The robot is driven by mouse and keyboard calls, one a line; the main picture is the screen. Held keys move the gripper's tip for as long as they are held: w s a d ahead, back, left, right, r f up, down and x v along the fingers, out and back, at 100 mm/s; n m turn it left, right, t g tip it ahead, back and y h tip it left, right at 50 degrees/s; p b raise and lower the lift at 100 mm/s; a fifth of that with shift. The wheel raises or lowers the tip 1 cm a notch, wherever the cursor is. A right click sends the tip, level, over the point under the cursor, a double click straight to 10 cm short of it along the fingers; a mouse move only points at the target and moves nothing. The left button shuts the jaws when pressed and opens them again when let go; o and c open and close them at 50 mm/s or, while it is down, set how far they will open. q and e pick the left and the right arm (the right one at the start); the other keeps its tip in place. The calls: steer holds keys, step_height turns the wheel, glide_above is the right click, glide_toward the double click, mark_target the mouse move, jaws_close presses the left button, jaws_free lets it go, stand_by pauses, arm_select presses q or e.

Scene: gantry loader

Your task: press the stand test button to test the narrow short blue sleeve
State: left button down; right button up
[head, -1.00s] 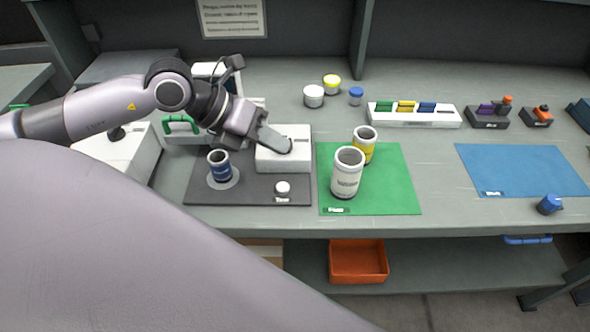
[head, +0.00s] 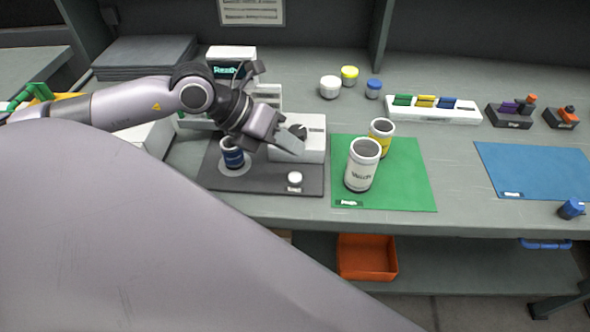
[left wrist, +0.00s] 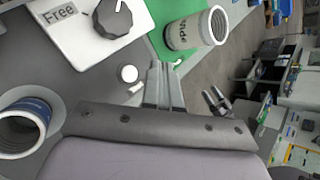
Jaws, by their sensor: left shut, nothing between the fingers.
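The narrow short blue sleeve (head: 231,155) stands upright on a round grey disc on the dark test mat (head: 262,180). It also shows in the left wrist view (left wrist: 22,128). The round white test button (head: 295,178) is at the mat's front right; it also shows in the left wrist view (left wrist: 128,73). My left gripper (head: 294,144) is shut and empty, above the mat in front of the white knob box (head: 313,152), apart from the button. In the left wrist view its fingertips (left wrist: 163,68) are right of the button. Two dark prongs (left wrist: 216,100) there may be my right gripper.
A display (head: 224,70) behind the arm reads "Ready". The box's dark knob (head: 298,131) is close behind my fingers. A tall white sleeve (head: 362,165) and a yellow one (head: 382,133) stand on the green mat (head: 410,190). A blue mat (head: 540,170) is clear.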

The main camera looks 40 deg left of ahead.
mark_target(290, 176)
arm_select(q)
step_height(290, 176, down, 5)
steer(key=b, duration=0.3)
steer(key=shift+r, duration=0.1)
stand_by(1.4)
stand_by(0.4)
steer(key=shift+f+b, duration=0.4)
steer(key=shift+b, duration=0.1)
steer(key=shift+f+b, duration=0.4)
stand_by(0.4)
steer(key=shift+r, duration=0.1)
steer(key=shift+r+p, duration=0.55)
steer(key=shift+r, duration=0.2)
